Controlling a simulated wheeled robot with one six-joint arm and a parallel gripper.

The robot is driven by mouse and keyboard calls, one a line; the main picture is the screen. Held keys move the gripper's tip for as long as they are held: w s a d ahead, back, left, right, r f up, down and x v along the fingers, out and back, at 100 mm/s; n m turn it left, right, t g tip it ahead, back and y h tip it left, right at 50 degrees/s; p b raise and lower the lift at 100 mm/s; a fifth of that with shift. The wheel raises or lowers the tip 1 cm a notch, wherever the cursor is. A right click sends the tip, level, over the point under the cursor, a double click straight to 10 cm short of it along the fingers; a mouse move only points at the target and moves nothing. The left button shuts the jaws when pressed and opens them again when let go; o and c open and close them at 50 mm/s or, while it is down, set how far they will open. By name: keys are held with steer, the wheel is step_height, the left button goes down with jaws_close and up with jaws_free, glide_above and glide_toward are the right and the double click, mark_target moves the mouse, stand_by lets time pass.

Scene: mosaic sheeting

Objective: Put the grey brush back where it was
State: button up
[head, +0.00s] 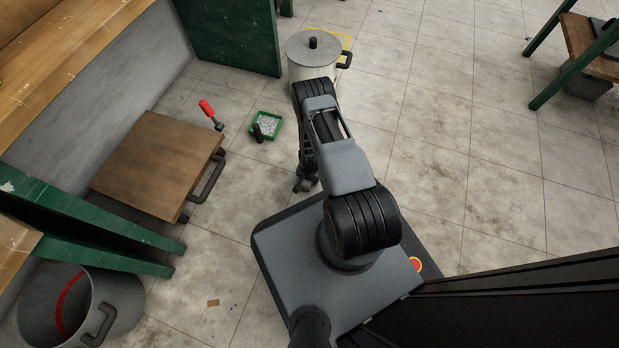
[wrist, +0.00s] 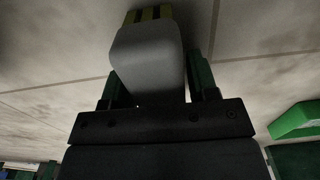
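The grey brush (wrist: 148,52) fills the upper middle of the wrist view, a grey block with a yellowish bristle-like strip at its far end. The dark green fingers of my gripper (wrist: 156,84) stand one on each side of it, close against its sides. In the head view my gripper (head: 305,184) points down low over the floor, in front of my base. The brush cannot be made out there, hidden by my arm. Which spot the brush came from cannot be told.
A green tray (head: 278,134) with pale pieces stands left of my gripper, a black-handled item at it. A lidded pot (head: 310,72) stands beyond my arm at a yellow floor outline (head: 345,40).

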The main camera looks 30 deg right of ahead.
steer(key=shift+o, duration=1.1)
steer(key=shift+r, duration=0.15)
step_height(320, 180, up, 12)
steer(key=p, duration=0.5)
steer(key=shift+f+p, duration=0.25)
steer(key=shift+p, duration=0.1)
steer(key=w+a+r+n+t, duration=0.1)
steer(key=w+a+r+n, duration=0.15)
steer(key=r, duration=1.15)
steer(key=w+a+r+n, duration=0.1)
steer(key=w+r+n, duration=0.15)
steer(key=r, duration=1.25)
steer(key=s+a+r+n, duration=0.2)
steer(key=s+r, duration=0.5)
steer(key=r, duration=0.3)
steer(key=s+a+r+n+t, duration=0.1)
steer(key=s+a+r+n, duration=0.1)
steer(key=s+r, duration=0.5)
steer(key=shift+s+a+r+t, duration=0.15)
steer(key=shift+s+r+t, duration=0.15)
steer(key=shift+r, duration=1.1)
